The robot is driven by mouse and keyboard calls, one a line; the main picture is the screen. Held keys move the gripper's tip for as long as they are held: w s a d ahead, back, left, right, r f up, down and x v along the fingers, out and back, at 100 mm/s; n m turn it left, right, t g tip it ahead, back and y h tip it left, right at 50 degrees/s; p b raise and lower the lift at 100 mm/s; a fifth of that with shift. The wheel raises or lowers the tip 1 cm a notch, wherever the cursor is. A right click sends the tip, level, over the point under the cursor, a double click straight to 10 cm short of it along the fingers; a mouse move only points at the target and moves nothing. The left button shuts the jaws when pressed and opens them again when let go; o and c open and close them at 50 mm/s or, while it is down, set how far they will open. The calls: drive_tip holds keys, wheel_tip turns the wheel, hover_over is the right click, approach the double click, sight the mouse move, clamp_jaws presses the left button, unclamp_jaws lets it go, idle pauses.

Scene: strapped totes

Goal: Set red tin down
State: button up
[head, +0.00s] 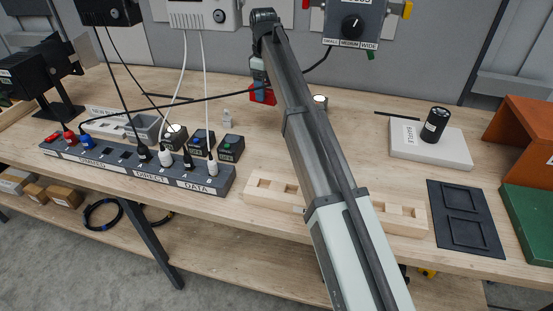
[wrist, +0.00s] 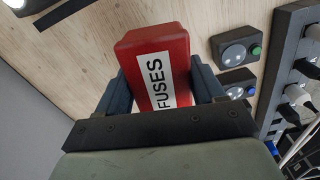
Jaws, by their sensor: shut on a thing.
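The red tin (wrist: 150,45) has a white label reading FUSES and sits between the two fingers of my gripper (wrist: 158,72) in the wrist view. The gripper is shut on its sides. In the head view the tin (head: 262,97) shows as a small red shape near the back of the wooden bench (head: 340,125), partly hidden by my arm. My gripper (head: 262,86) is just above it there, small and partly covered by a cable. I cannot tell whether the tin touches the bench.
A power strip (head: 110,163) with several plugs and small button boxes (head: 231,148) stand left of the tin. Cables hang close by. A pale wooden holder (head: 270,190) lies in front. A white block (head: 430,150) with a black cylinder (head: 435,124) and a dark tray (head: 465,215) are right.

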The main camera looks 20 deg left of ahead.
drive_tip(key=s+d+f+n, duration=0.1)
drive_tip(key=s+d, duration=0.3)
drive_tip(key=s, duration=0.3)
drive_tip(key=s+d+f+n, duration=0.15)
drive_tip(key=s+d, duration=0.25)
drive_tip(key=s, duration=0.4)
drive_tip(key=shift+m, duration=0.35)
drive_tip(key=shift+w+a+f, duration=0.15)
drive_tip(key=shift+f, duration=2.45)
drive_tip(key=shift+w+a+f, duration=0.1)
drive_tip(key=shift+w+f, duration=0.05)
drive_tip(key=shift+f, duration=2.4)
drive_tip(key=shift+f, duration=0.1)
drive_tip(key=o, duration=1.2)
wheel_tip(320, 180, up, 12)
